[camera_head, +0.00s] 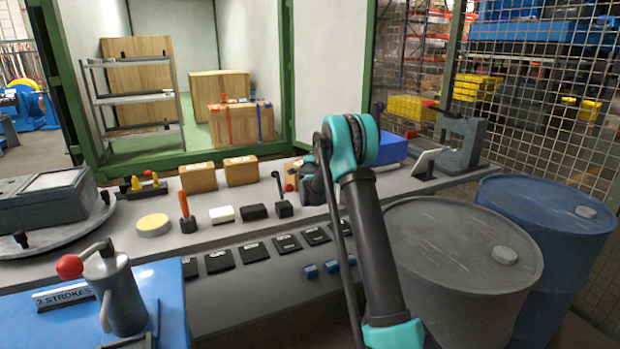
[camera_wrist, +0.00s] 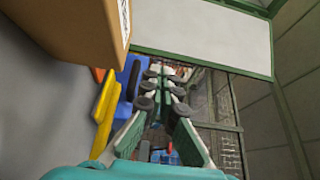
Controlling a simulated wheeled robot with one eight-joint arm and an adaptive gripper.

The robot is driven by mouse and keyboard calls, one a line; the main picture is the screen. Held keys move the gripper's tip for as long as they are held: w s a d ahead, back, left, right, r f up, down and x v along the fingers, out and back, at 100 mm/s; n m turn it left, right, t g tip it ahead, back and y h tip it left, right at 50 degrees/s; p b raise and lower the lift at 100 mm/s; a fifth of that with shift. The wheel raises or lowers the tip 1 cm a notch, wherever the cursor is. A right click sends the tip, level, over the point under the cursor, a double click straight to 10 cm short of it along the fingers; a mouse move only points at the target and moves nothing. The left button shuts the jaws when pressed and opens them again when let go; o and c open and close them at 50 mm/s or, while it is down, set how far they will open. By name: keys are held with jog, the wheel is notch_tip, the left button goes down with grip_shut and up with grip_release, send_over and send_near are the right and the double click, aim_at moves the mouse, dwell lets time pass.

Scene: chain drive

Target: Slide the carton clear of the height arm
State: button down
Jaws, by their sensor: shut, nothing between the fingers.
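Two tan cartons (camera_head: 198,178) and (camera_head: 241,170) stand upright on the grey bench, left of my arm. Another tan carton (camera_head: 291,166) is partly hidden behind my arm. A dark upright lever on a small black block (camera_head: 284,208) stands in front of it; I cannot tell whether this is the height arm. My gripper (camera_wrist: 165,75) is shut and empty in the wrist view; in the head view it is mostly hidden behind my arm. A carton (camera_wrist: 75,28) fills the upper left of the wrist view, close beside the gripper. I cannot tell whether they touch.
A blue box (camera_head: 392,148) and a tilted panel (camera_head: 427,162) stand on the bench right of my arm. Two drums, grey (camera_head: 455,270) and blue (camera_head: 550,230), stand at the right. A red-knobbed lever device (camera_head: 115,290) stands front left. Small items line the bench front.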

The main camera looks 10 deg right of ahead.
aim_at(293, 179)
notch_tip(293, 179, down, 10)
jog(key=shift+f, duration=0.1)
jog(key=shift+w+a, duration=0.3)
jog(key=shift+w, duration=0.1)
jog(key=w+a, duration=0.2)
jog(key=shift+w, duration=0.35)
jog(key=shift+d, duration=0.1)
jog(key=shift+s, duration=0.1)
